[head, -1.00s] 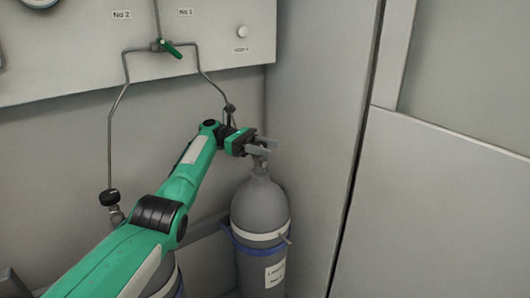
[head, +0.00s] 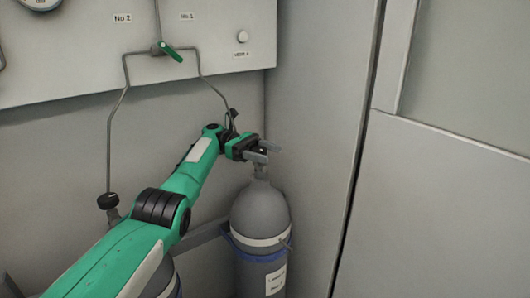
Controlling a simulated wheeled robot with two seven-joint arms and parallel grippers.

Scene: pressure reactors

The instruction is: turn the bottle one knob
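The grey gas bottle (head: 260,211) on the right stands upright in the corner, with a pale band, a blue strap and a partly legible label. Its valve neck (head: 261,171) rises to my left gripper (head: 263,151). My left gripper is at the top of this valve, its two grey fingers a little apart. A small dark patch shows between them; the bottle's knob is otherwise hidden, and I cannot tell whether the fingers grip it. The other bottle's black knob (head: 108,201) shows at the left; my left arm covers most of that bottle. My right gripper is not in view.
Thin pipes run down towards the bottles. A side wall (head: 318,140) stands close to the right of the gripper.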

